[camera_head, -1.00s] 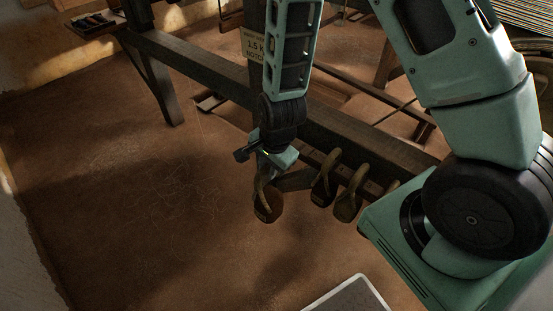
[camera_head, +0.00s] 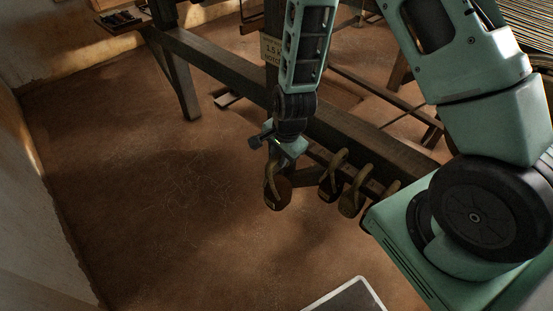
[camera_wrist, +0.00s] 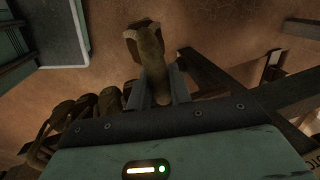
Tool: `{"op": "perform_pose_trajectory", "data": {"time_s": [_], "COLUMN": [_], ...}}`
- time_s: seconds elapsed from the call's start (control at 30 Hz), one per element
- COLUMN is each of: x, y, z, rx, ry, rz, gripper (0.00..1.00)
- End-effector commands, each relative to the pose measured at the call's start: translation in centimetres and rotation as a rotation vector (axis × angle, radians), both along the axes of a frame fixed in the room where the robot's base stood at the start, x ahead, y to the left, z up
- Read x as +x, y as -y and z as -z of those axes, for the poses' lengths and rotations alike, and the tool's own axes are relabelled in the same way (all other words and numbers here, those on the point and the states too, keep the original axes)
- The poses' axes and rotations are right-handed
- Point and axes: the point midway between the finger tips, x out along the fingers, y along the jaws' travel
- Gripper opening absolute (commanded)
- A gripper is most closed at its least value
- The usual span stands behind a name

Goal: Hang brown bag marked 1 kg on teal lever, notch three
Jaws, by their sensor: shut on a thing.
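My gripper (camera_head: 280,153) is shut on the loop of a brown bag (camera_head: 279,194), which hangs below the jaws above the earthen floor. In the wrist view the same bag (camera_wrist: 151,50) sticks out from between the two fingers of my gripper (camera_wrist: 157,84). Its weight mark cannot be read in either view. I cannot make out a teal lever or its notches in these frames.
Several other brown looped bags (camera_head: 352,199) hang along a dark beam (camera_head: 370,145), close right of the held bag. A sign reading 1.5 k and partly hidden (camera_head: 271,49) is on a loom post. A grey-topped panel (camera_head: 350,300) is at the bottom. Floor at left is clear.

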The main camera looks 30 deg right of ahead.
Motion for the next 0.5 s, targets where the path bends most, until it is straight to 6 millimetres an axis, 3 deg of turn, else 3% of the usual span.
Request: {"op": "perform_pose_trajectory", "data": {"time_s": [0.5], "x": [-0.7], "y": [-2.7], "z": [-0.2], "rx": [0.000], "ry": [0.003], "rz": [-0.001], "gripper": [0.00]}}
